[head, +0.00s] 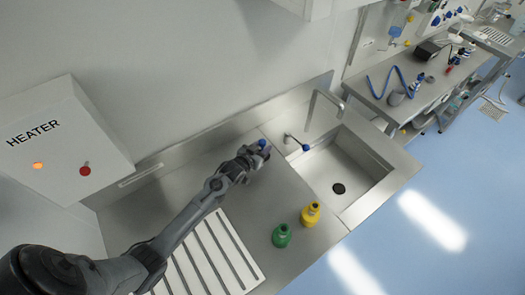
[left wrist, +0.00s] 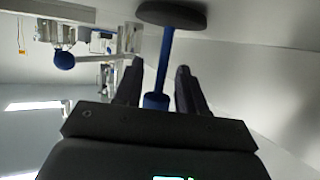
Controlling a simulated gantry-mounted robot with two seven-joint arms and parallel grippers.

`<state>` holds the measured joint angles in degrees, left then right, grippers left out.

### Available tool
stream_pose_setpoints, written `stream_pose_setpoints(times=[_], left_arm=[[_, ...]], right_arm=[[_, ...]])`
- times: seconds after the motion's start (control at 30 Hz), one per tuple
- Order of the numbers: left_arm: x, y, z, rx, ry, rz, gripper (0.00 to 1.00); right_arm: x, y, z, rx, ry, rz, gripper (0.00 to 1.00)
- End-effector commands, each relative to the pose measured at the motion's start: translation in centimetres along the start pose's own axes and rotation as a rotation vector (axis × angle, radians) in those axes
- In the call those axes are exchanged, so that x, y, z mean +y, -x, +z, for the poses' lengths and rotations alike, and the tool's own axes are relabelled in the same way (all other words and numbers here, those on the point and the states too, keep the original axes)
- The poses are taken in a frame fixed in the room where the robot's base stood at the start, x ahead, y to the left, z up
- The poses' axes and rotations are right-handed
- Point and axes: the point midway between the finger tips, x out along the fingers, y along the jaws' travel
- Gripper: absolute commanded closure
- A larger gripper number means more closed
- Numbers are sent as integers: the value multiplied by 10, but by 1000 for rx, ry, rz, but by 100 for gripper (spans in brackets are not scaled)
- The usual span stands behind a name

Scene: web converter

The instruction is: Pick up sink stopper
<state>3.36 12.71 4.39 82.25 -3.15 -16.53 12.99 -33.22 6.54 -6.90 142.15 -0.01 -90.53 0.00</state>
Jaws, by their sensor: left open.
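The sink stopper, a dark round disc (left wrist: 171,14) on a blue stem (left wrist: 164,60), shows in the left wrist view. The stem runs between the two fingers of my left gripper (left wrist: 159,72), with the disc beyond the fingertips. The fingers are open, with a gap visible beside the stem. In the head view my left gripper (head: 256,152) is over the counter, left of the sink, with a small blue part (head: 262,143) at its tip; the rest of the stopper is hidden there. My right gripper is not in view.
The sink (head: 347,165) has a dark drain (head: 338,188). A tap (head: 314,105) and a blue-tipped lever (head: 305,147) stand behind it. A green bottle (head: 281,236) and a yellow bottle (head: 311,214) stand at the counter's front. A heater box (head: 62,145) is at left.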

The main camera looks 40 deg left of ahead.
Motion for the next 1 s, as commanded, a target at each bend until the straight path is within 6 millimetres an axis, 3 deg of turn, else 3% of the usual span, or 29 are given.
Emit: stream_pose_setpoints(times=[0.33,0.6,1.0], left_arm=[[0,-6,0,0,-1,0,60],[0,-6,0,0,0,0,100],[0,-5,-2,1,0,0,100]], right_arm=[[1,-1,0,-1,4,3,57],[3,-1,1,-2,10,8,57],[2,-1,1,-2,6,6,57]])
